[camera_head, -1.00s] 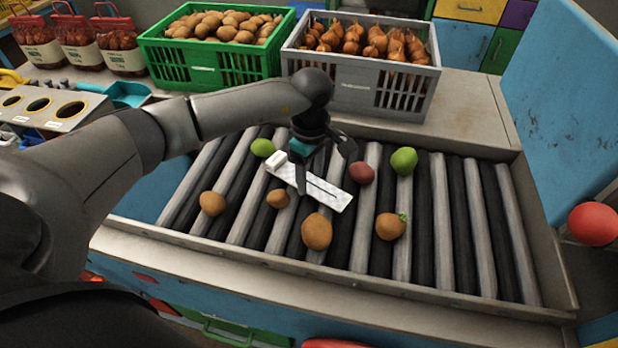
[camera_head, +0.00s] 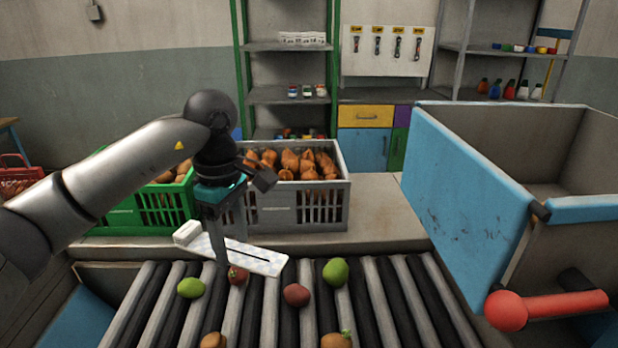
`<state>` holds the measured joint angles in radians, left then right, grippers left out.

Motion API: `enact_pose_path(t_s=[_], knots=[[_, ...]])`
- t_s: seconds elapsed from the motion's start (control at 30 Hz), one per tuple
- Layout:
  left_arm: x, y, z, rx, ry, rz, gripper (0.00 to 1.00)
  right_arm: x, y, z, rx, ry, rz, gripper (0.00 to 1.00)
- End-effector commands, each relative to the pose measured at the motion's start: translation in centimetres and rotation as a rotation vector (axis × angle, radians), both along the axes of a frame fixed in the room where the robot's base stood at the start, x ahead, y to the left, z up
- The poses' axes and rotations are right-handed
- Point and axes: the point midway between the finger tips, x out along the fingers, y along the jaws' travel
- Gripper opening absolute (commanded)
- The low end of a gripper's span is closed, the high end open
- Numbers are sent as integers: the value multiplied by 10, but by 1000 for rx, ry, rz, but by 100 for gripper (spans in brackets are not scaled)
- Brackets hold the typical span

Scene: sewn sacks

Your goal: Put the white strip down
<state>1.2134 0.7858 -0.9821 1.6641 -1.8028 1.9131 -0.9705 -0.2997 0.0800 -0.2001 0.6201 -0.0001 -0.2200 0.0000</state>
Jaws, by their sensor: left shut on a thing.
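The white strip (camera_head: 268,264) is a long flat piece with a thin dark line along it and a thicker block at its left end. My left gripper (camera_head: 231,258) points down and is shut on the strip near its middle. The strip looks held above the back edge of the roller conveyor (camera_head: 383,318), tilted in the picture with its right end lower. The fingers cover part of the strip. My right gripper is not in view.
On the rollers lie green fruits (camera_head: 335,271), a reddish potato (camera_head: 296,295), a red tomato (camera_head: 238,276) and brown potatoes (camera_head: 213,341). Behind stand a grey crate (camera_head: 322,212) of onions and a green crate (camera_head: 147,216). A blue-sided bin (camera_head: 465,185) stands right. The counter (camera_head: 385,215) right of the grey crate is bare.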

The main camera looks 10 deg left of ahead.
Motion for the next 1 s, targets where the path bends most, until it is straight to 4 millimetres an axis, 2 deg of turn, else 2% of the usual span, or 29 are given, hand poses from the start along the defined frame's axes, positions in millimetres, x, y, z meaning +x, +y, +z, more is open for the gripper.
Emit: enact_pose_path(t_s=[0.17, 0.27, 0.5, 0.7, 0.83, 1.0], knots=[[-8, -7, -9, 7, -7, -148, 0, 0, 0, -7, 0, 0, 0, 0], [-20, -16, -20, 12, -13, -336, 0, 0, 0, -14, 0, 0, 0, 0], [-60, -41, -50, 18, -14, -892, 0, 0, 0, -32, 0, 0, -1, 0], [-90, -54, -68, 10, -4, -1242, 0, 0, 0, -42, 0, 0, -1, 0], [-101, -58, -73, 3, -2, -1363, 0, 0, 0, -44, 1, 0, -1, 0], [-106, -60, -75, -2, 2, -1412, 0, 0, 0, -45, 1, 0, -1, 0]])
